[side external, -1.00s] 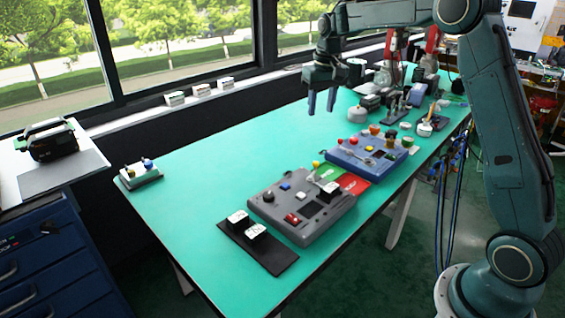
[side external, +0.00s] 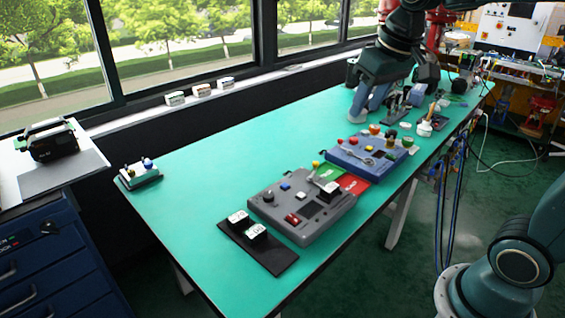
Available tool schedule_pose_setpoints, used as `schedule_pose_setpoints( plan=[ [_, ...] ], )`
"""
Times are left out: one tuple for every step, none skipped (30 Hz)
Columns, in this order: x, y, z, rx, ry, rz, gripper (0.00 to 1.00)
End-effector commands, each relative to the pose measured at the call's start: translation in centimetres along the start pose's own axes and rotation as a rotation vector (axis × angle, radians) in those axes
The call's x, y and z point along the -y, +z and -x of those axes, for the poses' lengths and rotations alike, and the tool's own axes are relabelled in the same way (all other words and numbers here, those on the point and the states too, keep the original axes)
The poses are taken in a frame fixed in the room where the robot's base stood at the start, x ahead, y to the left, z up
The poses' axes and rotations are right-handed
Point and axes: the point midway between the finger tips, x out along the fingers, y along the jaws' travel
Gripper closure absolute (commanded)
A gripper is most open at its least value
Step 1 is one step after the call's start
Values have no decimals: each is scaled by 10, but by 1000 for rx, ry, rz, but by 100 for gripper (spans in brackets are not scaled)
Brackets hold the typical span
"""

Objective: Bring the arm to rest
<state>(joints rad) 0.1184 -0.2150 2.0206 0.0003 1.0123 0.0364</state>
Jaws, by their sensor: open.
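My gripper (side external: 368,108) hangs at the upper right, over the far part of the green table (side external: 210,170), with its blue-grey fingers pointing down. It is open, and I see nothing held between the fingers. The grey control box (side external: 335,213) with knobs and buttons stands nearer. Part of my arm is out of the picture at the top.
A black plate (side external: 283,260) with two white blocks lies at the near edge. Green (side external: 328,170) and red (side external: 353,183) pads lie between the boxes. A small knobbed unit (side external: 140,178) sits far left. The table's left middle is clear. Several items crowd its far right end.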

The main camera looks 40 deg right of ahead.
Motion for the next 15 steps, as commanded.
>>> schedule_pose_setpoints(
  plan=[
    [3, 12, 5, -16, -4, 12, 58],
    [4, 18, 6, -22, -6, 18, 58],
    [5, 27, 8, -31, -8, 26, 58],
    [6, 34, 10, -38, -10, 33, 58],
    [7, 40, 11, -44, -12, 39, 58],
    [9, 49, 12, -54, -15, 47, 58],
    [10, 55, 13, -61, -17, 54, 58],
    [10, 62, 14, -68, -19, 59, 58],
    [11, 70, 14, -77, -21, 67, 58],
    [12, 77, 15, -84, -23, 73, 58],
    [12, 84, 15, -90, -26, 79, 58],
    [13, 92, 14, -99, -28, 87, 58],
    [14, 98, 14, -106, -31, 93, 58],
    [14, 105, 14, -114, -33, 98, 58],
    [14, 113, 13, -122, -35, 105, 58]
  ],
)
